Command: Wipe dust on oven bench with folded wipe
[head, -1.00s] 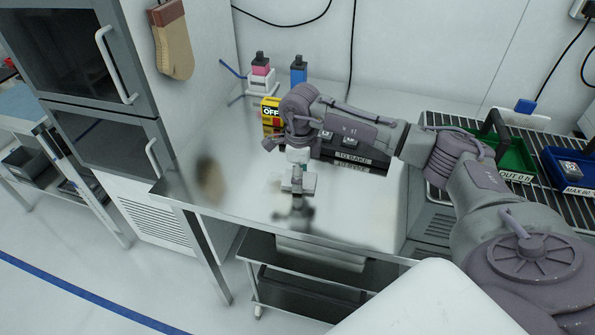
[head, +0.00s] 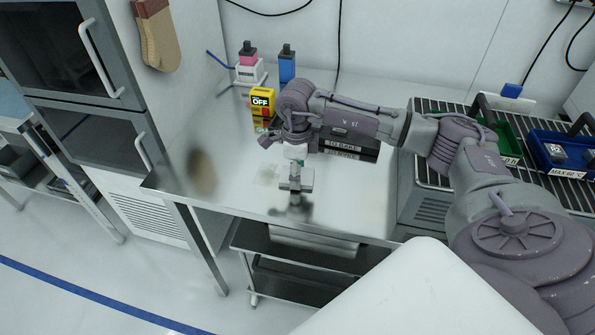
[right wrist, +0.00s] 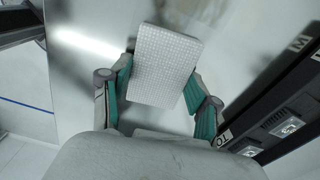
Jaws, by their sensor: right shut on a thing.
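The folded wipe (right wrist: 163,65) is a white, finely textured rectangle in the right wrist view. My right gripper (right wrist: 155,85) is shut on it, with a teal-padded finger at each side. In the head view my right gripper (head: 297,158) points down over the middle of the shiny oven bench (head: 235,185); I cannot tell there whether the wipe touches the bench. A faint pale patch, possibly dust (head: 266,175), lies on the bench just left of the gripper. My left gripper is not in view.
A yellow OFF box (head: 262,102), a pink-and-white bottle (head: 248,65) and a blue bottle (head: 287,64) stand behind. A black labelled TO BAKE holder (head: 350,147) is close right of the gripper. Ovens (head: 75,55) stand left. A rack with green and blue trays (head: 565,150) is right.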

